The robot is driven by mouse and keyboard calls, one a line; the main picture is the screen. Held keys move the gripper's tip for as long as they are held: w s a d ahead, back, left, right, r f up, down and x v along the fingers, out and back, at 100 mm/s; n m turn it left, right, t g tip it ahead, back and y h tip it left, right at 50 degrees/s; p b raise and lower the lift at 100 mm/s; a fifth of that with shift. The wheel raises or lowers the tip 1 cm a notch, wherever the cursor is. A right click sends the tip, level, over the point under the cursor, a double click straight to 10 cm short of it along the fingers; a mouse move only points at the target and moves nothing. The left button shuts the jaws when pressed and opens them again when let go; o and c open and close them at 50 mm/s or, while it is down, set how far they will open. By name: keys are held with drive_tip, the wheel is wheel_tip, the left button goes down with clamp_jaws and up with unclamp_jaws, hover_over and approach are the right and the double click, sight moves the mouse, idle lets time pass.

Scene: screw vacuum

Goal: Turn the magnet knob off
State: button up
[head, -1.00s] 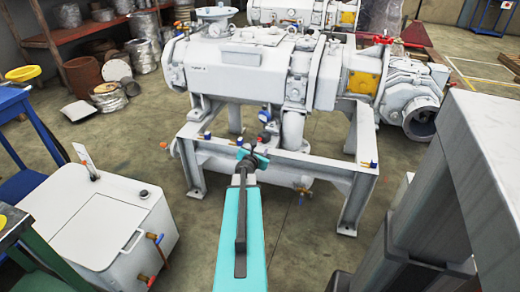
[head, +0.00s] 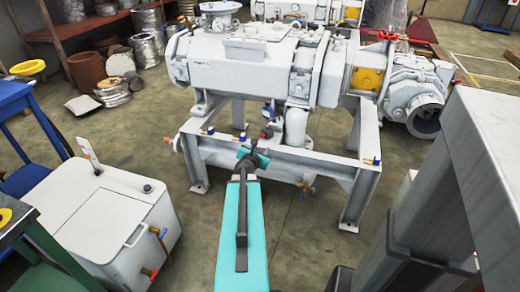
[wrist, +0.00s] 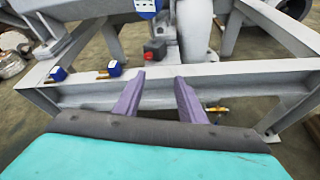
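A small dark block with a red top (wrist: 154,50) stands behind the front rail of the white frame (wrist: 200,76) in the wrist view. Small blue-and-white parts sit along the rail: one at the left (wrist: 58,74), one nearer the middle (wrist: 115,69). A larger blue-and-white part (wrist: 147,8) is at the top edge. I cannot tell which is the magnet knob. My gripper (wrist: 159,77) has two purple fingers spread apart with nothing between them, in front of the rail and below the red-topped block. In the head view my gripper's fingers are too small to make out.
The white vacuum pump (head: 245,68) stands on the frame. A white boxy unit (head: 105,220) with a lid is at the left. Blue and green tables stand at the far left. Bare floor (head: 290,235) lies right of my arm. A brass-coloured valve (wrist: 217,109) hangs below the rail.

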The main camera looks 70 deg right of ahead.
drive_tip(key=w+a+f+m+g+h+b, duration=0.3)
drive_tip(key=w+a+f+m+g, duration=0.1)
drive_tip(key=w+f+g, duration=0.2)
drive_tip(key=w+g, duration=0.1)
drive_tip(key=g, duration=0.1)
drive_tip(key=shift+g, duration=0.3)
drive_tip(key=shift+c, duration=0.7)
drive_tip(key=shift+s, duration=0.1)
